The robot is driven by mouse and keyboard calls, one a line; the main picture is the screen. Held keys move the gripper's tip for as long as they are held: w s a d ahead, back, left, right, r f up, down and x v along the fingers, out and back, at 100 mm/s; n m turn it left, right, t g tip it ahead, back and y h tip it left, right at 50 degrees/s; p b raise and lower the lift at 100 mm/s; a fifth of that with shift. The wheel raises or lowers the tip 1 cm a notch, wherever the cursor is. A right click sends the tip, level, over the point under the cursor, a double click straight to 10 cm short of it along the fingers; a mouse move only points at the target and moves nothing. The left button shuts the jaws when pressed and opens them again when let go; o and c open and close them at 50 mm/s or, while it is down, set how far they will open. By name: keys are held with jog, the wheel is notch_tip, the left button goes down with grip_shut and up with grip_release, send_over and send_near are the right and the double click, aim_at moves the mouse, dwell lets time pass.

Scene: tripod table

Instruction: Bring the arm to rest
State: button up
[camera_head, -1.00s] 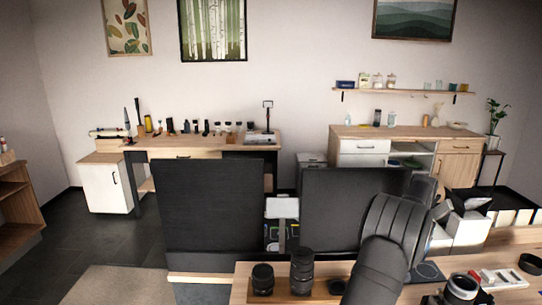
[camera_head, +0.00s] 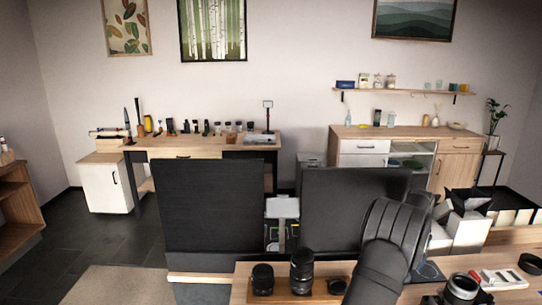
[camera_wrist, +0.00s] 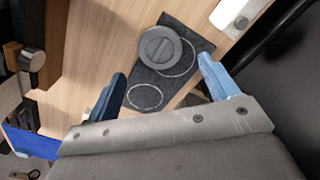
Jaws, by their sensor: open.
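My gripper (camera_wrist: 160,68) is open and empty in the wrist view, its two blue fingers spread apart over the wooden tabletop. Between and beyond the fingers lies a dark mat (camera_wrist: 203,52) with pale circle outlines. A round dark cap-like disc (camera_wrist: 158,48) sits on the mat. In the head view my dark arm rises at the lower right in front of the table (camera_head: 408,297) and hides most of the gripper and the mat.
Two black lenses (camera_head: 301,272) (camera_head: 262,280) stand on a wooden tray at the table's front. A camera (camera_head: 462,288), a black ring (camera_head: 531,264) and a white-and-red item (camera_head: 497,278) lie to the right. White boxes (camera_head: 460,232) stand behind them.

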jog(key=s+d+r, duration=0.1)
jog(key=s+r, duration=0.4)
jog(key=s, duration=0.1)
jog(key=s+d+r, duration=0.2)
jog(key=s+r, duration=0.3)
jog(key=s, duration=0.1)
jog(key=s+d+r, duration=0.2)
jog(key=s+r, duration=0.2)
jog(key=s, duration=0.3)
jog(key=shift+d+r, duration=0.15)
jog(key=shift+r, duration=0.25)
jog(key=shift+f, duration=0.7)
jog(key=shift+o, duration=0.2)
jog(key=o, duration=0.4)
jog(key=shift+s+r, duration=0.1)
